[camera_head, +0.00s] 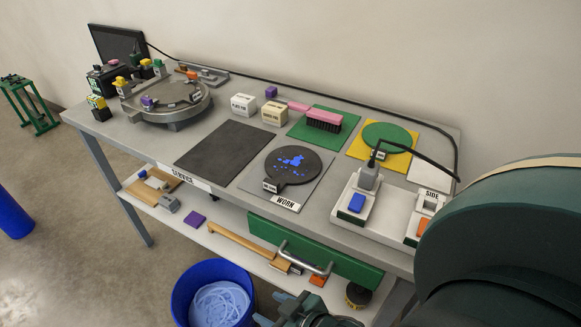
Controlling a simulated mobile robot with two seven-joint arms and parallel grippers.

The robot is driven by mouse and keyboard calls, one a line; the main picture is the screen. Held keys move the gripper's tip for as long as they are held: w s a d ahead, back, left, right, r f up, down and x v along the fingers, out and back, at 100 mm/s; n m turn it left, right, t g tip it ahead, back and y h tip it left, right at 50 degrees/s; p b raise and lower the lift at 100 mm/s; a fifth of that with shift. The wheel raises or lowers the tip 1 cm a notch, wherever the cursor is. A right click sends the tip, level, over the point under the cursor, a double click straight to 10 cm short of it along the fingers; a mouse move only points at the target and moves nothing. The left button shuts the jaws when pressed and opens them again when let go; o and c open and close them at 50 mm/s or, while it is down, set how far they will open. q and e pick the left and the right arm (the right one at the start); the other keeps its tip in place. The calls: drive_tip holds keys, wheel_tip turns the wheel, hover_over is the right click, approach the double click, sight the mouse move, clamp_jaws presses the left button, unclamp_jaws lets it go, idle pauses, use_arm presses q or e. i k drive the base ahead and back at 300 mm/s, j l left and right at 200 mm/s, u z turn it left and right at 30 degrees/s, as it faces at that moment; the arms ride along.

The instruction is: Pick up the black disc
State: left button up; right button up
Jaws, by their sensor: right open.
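The black disc (309,164) lies flat on a grey mat (313,187) marked WORN, in the middle of the bench. Blue specks cover part of its top, and a small tag block sits at its near left edge. My right gripper (283,307) shows only partly at the bottom edge, low in front of the bench and well apart from the disc. It is open, and I see nothing held in it. My left gripper is not in view.
A black square mat (222,152) lies left of the disc. A pink brush (324,119) and a green disc (388,134) are behind. A white tray (384,213) with a cabled plug stands right.

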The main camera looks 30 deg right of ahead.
sight(290, 165)
drive_tip(key=i+j, duration=0.15)
drive_tip(key=j, duration=0.15)
drive_tip(key=i+j, duration=0.1)
drive_tip(key=j, duration=0.15)
drive_tip(key=j+z, duration=0.1)
drive_tip(key=z, duration=1.4)
drive_tip(key=i+j, duration=0.05)
